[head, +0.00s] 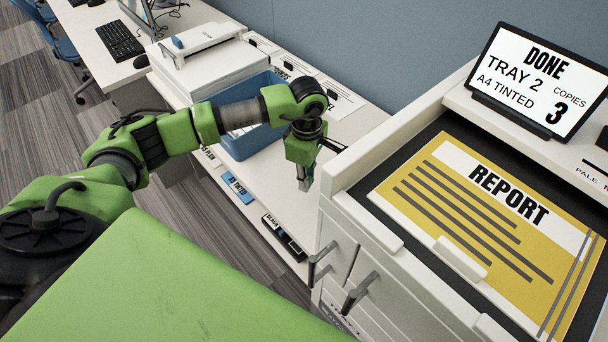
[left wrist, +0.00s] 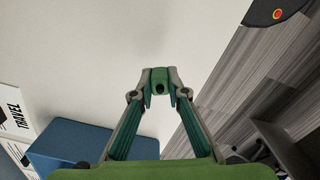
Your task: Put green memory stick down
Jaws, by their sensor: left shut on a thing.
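My left gripper (head: 304,183) points down over the white table (head: 215,187), in front of and right of the blue bin (head: 262,142). In the left wrist view the fingertips (left wrist: 159,87) are closed on the small green memory stick (left wrist: 158,76), with a dark round spot on its face. In the head view the stick is too small to tell apart from the fingers. The white table top (left wrist: 95,50) shows behind it in the wrist view, and I cannot tell how large the gap is. My right gripper is not in view.
The white cabinet (head: 375,270) with a yellow report (head: 440,200) on top stands close right of the gripper. A blue item (head: 238,190) and a black item (head: 283,237) lie along the table's front edge.

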